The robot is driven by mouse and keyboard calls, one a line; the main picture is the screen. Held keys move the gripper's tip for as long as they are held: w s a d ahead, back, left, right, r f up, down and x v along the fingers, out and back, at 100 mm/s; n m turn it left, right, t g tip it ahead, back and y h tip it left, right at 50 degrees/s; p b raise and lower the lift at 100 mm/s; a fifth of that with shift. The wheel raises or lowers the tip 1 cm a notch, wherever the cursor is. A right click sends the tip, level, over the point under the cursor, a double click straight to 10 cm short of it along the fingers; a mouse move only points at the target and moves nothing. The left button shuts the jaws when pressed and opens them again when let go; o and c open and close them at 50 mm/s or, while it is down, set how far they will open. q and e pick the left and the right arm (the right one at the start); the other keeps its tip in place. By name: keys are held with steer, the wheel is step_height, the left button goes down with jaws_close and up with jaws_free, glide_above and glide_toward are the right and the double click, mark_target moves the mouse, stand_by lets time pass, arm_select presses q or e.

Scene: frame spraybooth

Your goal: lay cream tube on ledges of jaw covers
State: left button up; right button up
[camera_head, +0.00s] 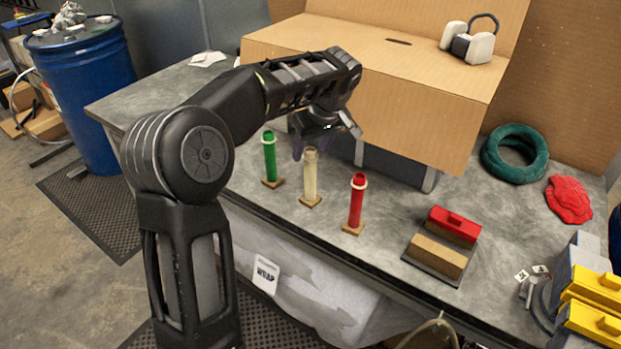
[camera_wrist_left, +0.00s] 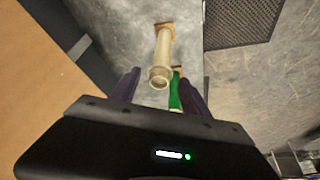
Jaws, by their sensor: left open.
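The cream tube (camera_head: 311,178) stands upright on a small wooden base on the bench, between the green tube (camera_head: 269,158) and the red tube (camera_head: 357,202). My left gripper (camera_head: 322,145) is open and empty, just behind and above the cream tube. In the left wrist view the cream tube (camera_wrist_left: 163,58) shows ahead of the gap between the purple fingers (camera_wrist_left: 158,80), apart from them. The green tube (camera_wrist_left: 175,95) shows partly near one finger. Two yellow jaw covers (camera_head: 596,290) sit on grey blocks at the right edge, partly cut off. My right gripper is not in view.
A large cardboard box (camera_head: 400,95) stands behind the tubes, with a padlock-shaped object (camera_head: 470,44) on top. A red-and-brown block (camera_head: 440,245) lies right of the tubes. A green coil (camera_head: 514,155) and red cloth (camera_head: 568,200) lie farther right. The bench between is mostly clear.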

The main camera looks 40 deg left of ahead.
mark_target(308, 160)
arm_select(q)
steer(key=shift+f, duration=0.15)
steer(key=p+x, duration=0.1)
steer(key=x, duration=0.4)
steer(key=shift+f+p, duration=0.1)
steer(key=shift+p, duration=0.3)
steer(key=shift+c, duration=0.2)
jaws_close()
stand_by(0.5)
stand_by(0.4)
